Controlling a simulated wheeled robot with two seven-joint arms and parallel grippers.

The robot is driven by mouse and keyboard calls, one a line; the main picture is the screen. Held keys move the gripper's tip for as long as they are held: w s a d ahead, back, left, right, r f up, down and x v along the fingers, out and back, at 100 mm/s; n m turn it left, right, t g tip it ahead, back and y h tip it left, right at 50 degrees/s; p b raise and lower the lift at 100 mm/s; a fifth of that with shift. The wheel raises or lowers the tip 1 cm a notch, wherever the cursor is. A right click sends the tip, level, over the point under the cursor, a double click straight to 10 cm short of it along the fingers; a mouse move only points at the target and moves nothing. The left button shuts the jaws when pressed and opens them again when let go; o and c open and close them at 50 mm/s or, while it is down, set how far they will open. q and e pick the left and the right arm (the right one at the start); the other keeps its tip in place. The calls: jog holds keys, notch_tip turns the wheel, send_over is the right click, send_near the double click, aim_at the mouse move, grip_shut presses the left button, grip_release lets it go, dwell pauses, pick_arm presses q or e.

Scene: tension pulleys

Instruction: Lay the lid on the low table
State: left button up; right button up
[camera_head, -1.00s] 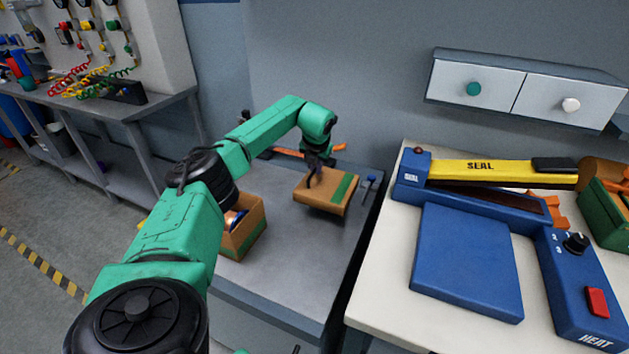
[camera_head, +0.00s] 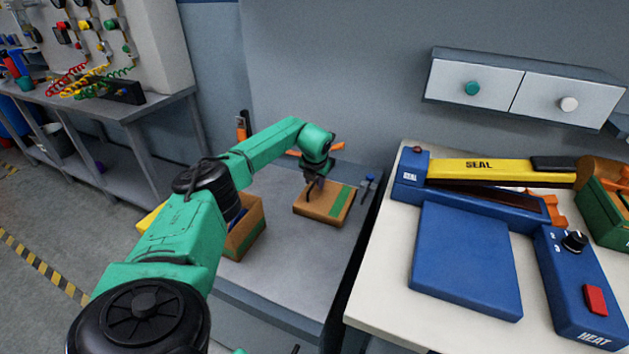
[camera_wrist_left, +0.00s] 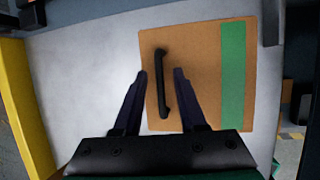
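The lid (camera_head: 325,208) is a flat brown square with a green stripe and a black handle; it appears to lie flat on the low table (camera_head: 285,272), near its far right. In the left wrist view, the lid (camera_wrist_left: 207,65) fills the middle and right. My left gripper (camera_head: 313,188) is over the lid. In the wrist view, the fingers of my left gripper (camera_wrist_left: 161,73) are spread, one on each side of the handle (camera_wrist_left: 161,82), with gaps showing. My right gripper is not in view.
An open brown box (camera_head: 247,232) stands left of the lid, partly hidden by my left arm. A white bench (camera_head: 388,285) with a blue sealer (camera_head: 470,198) stands to the right. The low table's front is clear.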

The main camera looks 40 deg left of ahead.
pick_arm(q)
jog(key=v, duration=1.2)
jog(key=shift+r, duration=0.1)
